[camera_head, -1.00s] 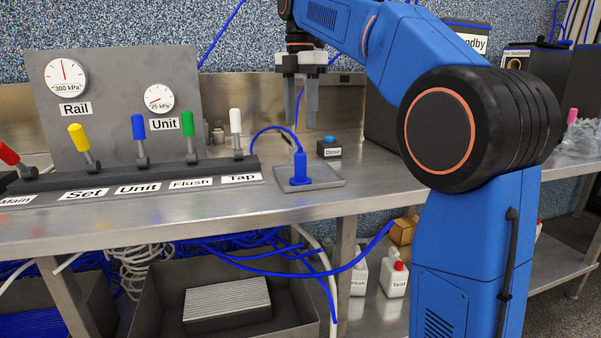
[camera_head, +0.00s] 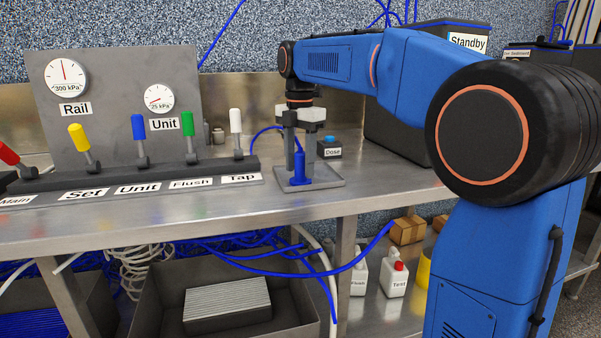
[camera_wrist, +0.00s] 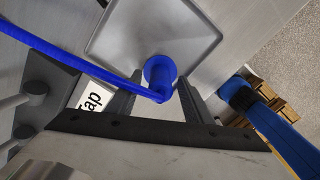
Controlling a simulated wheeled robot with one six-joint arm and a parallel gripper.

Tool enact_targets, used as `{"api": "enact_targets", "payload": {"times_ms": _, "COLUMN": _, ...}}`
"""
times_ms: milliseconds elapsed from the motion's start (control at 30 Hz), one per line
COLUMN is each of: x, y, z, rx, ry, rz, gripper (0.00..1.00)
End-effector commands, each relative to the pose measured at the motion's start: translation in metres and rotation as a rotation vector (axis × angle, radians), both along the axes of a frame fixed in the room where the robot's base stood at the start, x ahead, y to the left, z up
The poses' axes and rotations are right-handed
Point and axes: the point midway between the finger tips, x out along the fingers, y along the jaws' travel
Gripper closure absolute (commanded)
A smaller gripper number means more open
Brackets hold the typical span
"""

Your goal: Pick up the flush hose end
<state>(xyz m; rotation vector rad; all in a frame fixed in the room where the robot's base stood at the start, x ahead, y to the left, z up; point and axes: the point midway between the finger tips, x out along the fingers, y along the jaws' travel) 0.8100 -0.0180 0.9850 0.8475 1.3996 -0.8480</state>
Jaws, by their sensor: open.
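The flush hose end, as I take it, is the blue upright fitting (camera_head: 298,167) standing on a small grey plate (camera_head: 331,184) on the bench, with a blue hose running from it to the left. My gripper (camera_head: 299,180) points down over it, with its fingers on either side of the fitting. In the wrist view the blue fitting (camera_wrist: 160,72) shows between the open fingers of my gripper (camera_wrist: 160,100), its round base on the plate. I cannot tell whether either finger touches it.
A row of coloured levers (camera_head: 138,128) stands to the left, with the white Tap lever (camera_head: 236,122) nearest. A Dose button box (camera_head: 329,148) sits just behind right of the plate. A dark Standby box (camera_head: 395,130) is further right. The bench front is clear.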

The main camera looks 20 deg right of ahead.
Motion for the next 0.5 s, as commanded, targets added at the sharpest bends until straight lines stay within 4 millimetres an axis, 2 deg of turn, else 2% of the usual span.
{"api": "enact_targets", "payload": {"times_ms": 133, "x": 0.0000, "y": -0.0001, "z": -0.0105, "rx": 0.000, "ry": 0.000, "rz": 0.000, "gripper": 0.54}}
{"api": "enact_targets", "payload": {"times_ms": 367, "x": 0.0001, "y": -0.0003, "z": -0.0115, "rx": 0.000, "ry": -0.001, "rz": 0.000, "gripper": 0.54}}
{"api": "enact_targets", "payload": {"times_ms": 500, "x": 0.0002, "y": -0.0002, "z": -0.0114, "rx": 0.000, "ry": 0.000, "rz": 0.000, "gripper": 0.85}}
